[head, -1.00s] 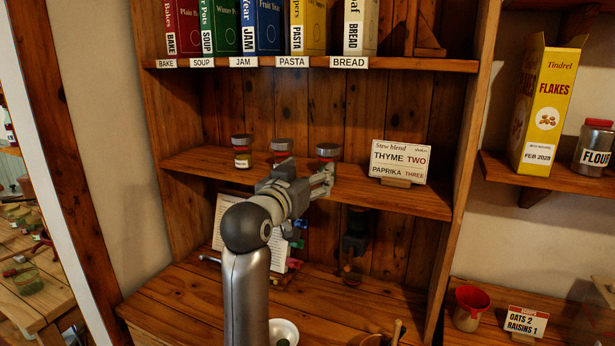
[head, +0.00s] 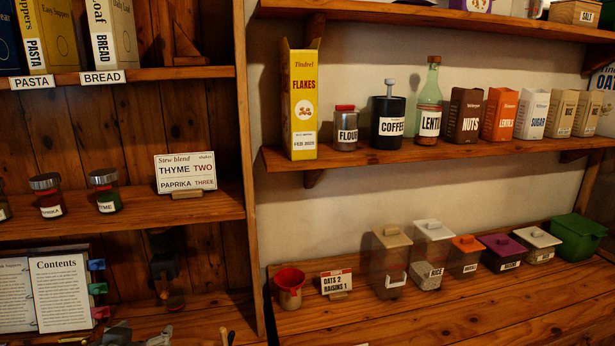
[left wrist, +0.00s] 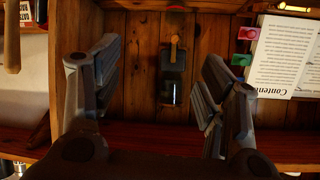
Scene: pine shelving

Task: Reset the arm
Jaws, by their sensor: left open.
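My left gripper (head: 138,336) shows only in part at the bottom left of the head view, low in front of the pine shelving. In the left wrist view my left gripper (left wrist: 160,62) has its two fingers wide apart, with nothing held between them. Beyond the gap, a dark device (left wrist: 173,88) stands against the plank back; it also shows in the head view (head: 164,262). The wrist picture appears upside down. My right gripper is in neither view.
Spice jars (head: 48,195) and a recipe card (head: 186,174) stand on the middle shelf. An open book (head: 62,290) leans below. Right, a red-topped pot (head: 289,288), a small sign (head: 336,283) and lidded bins (head: 432,252) line the counter. Its front is clear.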

